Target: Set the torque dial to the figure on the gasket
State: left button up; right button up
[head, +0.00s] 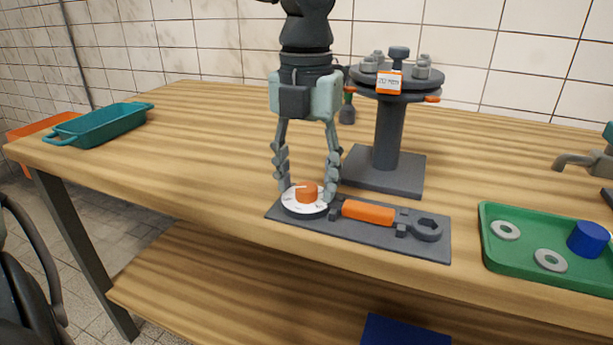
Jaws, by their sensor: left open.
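The torque dial is a white disc (291,204) with an orange knob (306,194) on top, at the left end of a dark plate. A pale pointer mark shows near the knob's upper left; the disc's figures are too small to read. My left gripper (308,188) points down over the dial, its open fingers on either side of the knob, with contact unclear. A white tag with an orange frame (389,82) hangs on the round flange (407,91) of a dark stand. Its figure looks like 20 Nm, but is small. My right gripper is out of view.
A wrench with an orange handle (368,212) lies on the plate. A green tray (507,263) at right holds grey rings and a blue cylinder (588,239). A teal tray (99,125) sits far left. A grey spout (575,161) stands at right.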

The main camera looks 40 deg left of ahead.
pick_arm(q)
jog(key=shift+f, duration=0.1)
jog(key=shift+c, duration=0.2)
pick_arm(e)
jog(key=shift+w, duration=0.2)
pick_arm(q)
grip_shut()
